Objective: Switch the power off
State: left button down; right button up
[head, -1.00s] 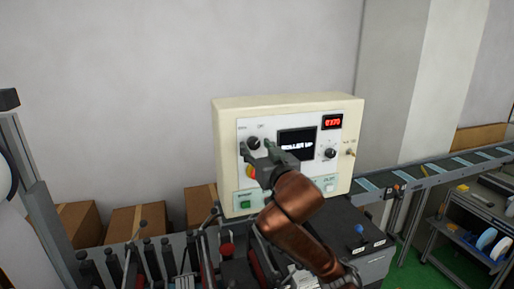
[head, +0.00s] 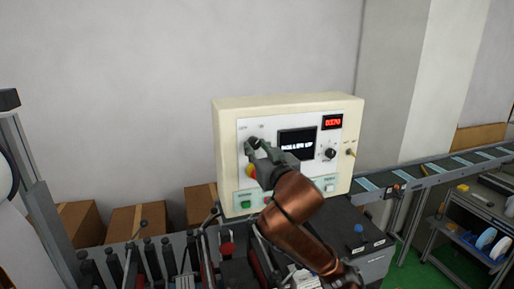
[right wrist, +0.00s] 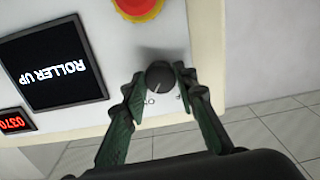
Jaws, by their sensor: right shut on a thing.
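The cream control box (head: 225,112) stands ahead with a pale front panel. A black rotary knob (right wrist: 160,74) with a pale pointer line is at the panel's upper left in the head view. My right gripper (head: 257,150) is at this knob and mostly covers it there. In the right wrist view its green-black fingers (right wrist: 158,84) lie on both sides of the knob, shut on it. The marks beside the knob are too small to read fully. My left gripper is not in view.
The panel also has a dark screen (head: 296,144) reading "ROLLER UP", a red number display (head: 332,122), a second knob (head: 330,154) and a green button (head: 245,205). A red-and-yellow stop button (right wrist: 138,6) is close to the held knob. A conveyor (head: 410,178) runs right.

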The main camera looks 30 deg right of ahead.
jog(key=n+p, duration=0.2)
jog(key=n, duration=0.1)
jog(key=shift+d+r+n, duration=0.1)
jog(key=shift+r+n, duration=0.1)
jog(key=shift+n, duration=0.1)
jog(key=n+p, duration=0.2)
jog(key=n, duration=0.2)
jog(key=shift+n+p, duration=0.3)
jog(key=shift+p, duration=0.1)
jog(key=n+p, duration=0.2)
jog(key=n, duration=0.1)
jog(key=shift+n+p, duration=0.75)
jog(key=shift+n, duration=1.35)
jog(key=o, duration=1.2)
jog(key=shift+c, duration=0.2)
